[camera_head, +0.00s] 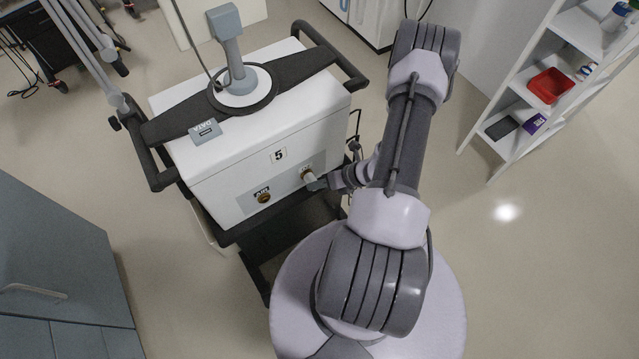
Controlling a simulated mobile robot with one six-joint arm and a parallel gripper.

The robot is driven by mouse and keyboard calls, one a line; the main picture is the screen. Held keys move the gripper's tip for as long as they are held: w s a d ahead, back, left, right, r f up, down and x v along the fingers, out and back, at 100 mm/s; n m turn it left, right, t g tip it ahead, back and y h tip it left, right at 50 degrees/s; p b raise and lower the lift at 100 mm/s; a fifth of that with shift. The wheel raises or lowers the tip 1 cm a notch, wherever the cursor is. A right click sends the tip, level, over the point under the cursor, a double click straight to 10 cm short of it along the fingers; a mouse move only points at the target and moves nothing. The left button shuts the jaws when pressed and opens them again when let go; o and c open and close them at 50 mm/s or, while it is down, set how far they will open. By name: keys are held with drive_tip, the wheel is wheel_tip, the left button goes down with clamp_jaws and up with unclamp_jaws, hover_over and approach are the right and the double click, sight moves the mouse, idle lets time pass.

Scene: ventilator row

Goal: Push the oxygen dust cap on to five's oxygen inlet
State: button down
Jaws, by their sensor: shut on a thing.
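The ventilator (235,165) carries a label with the number 5 on its white front face. Its lower panel has a brass fitting marked AIR (264,197) and, to the right of it, the oxygen inlet (306,172), partly covered by my gripper. My gripper (316,184) reaches in from the right, right up against the panel at that inlet. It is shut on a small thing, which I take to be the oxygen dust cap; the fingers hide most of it. I cannot tell whether the cap touches the inlet or is seated on it.
The ventilator's dark cart has black handle bars (345,68) at its sides and a post (232,60) on top. A white shelf with a red bin (550,86) stands at right. A grey cabinet (55,260) stands at lower left. Floor at right is clear.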

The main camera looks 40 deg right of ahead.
drive_tip(key=c, duration=1)
unclamp_jaws()
drive_tip(key=shift+c, duration=0.2)
drive_tip(key=p+v, duration=0.6)
drive_tip(key=v, duration=1.1)
drive_tip(key=w+a+r+n+g+b, duration=0.2)
drive_tip(key=w+a+r+n, duration=0.35)
drive_tip(key=r+n, duration=0.3)
drive_tip(key=w+a+r+n+g+b, duration=0.1)
drive_tip(key=w+a+r+n, duration=0.5)
drive_tip(key=r, duration=0.3)
drive_tip(key=s+a+r+n+b, duration=0.1)
drive_tip(key=s+a+r+n, duration=0.1)
drive_tip(key=a+r+n, duration=0.3)
drive_tip(key=s+a+r+n+h+b, duration=0.1)
drive_tip(key=s+a+r+n, duration=0.2)
drive_tip(key=a+r+n, duration=0.2)
drive_tip(key=s+a+r+n+t+h+b, duration=0.1)
drive_tip(key=s+a+r+n, duration=0.2)
drive_tip(key=a+r+n, duration=0.2)
drive_tip(key=a+n, duration=0.3)
drive_tip(key=n, duration=0.3)
drive_tip(key=shift+a, duration=0.4)
